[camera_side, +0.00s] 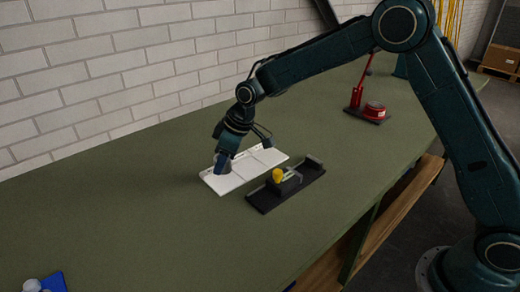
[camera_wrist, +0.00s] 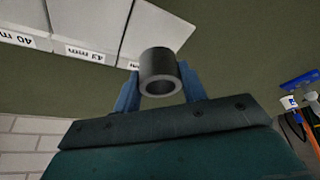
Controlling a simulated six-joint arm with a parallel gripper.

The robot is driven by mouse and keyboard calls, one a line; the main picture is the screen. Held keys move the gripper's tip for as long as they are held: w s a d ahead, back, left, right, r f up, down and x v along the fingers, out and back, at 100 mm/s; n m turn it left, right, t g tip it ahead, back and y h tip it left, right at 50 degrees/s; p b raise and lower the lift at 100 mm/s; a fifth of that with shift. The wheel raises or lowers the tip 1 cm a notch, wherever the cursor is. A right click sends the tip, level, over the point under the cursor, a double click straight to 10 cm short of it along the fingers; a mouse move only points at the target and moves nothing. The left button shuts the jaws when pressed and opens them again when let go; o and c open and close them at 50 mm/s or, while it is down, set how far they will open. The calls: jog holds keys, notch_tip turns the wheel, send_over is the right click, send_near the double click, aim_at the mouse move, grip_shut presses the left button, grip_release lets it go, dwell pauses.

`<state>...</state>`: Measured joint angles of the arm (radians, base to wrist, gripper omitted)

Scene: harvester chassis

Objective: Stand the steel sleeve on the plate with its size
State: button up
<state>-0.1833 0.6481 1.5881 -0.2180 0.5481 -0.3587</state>
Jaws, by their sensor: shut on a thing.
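The steel sleeve (camera_wrist: 157,62) is a short grey tube with an open bore, seen in the wrist view. My gripper (camera_wrist: 160,90) is shut on it, one blue finger on each side. In the side view my gripper (camera_side: 223,166) points down over the left part of the white plates (camera_side: 265,157). The sleeve cannot be told apart from the fingers there. In the wrist view the white plates (camera_wrist: 88,22) carry size labels; one starts with 40, another looks like 43 mm, and a third is mostly cut off. I cannot tell whether the sleeve touches a plate.
A black fixture (camera_side: 262,198) with a yellow knob (camera_side: 278,175) lies just right of the plates. A red device (camera_side: 374,110) stands farther back on the green table (camera_side: 120,225). A blue object (camera_side: 52,283) is at the front left. The table's left part is mostly clear.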

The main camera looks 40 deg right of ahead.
aim_at(224, 170)
jog(key=shift+f, duration=1.75)
jog(key=shift+f, duration=0.15)
jog(key=o, duration=1.2)
jog(key=shift+o, duration=0.2)
jog(key=v, duration=1.2)
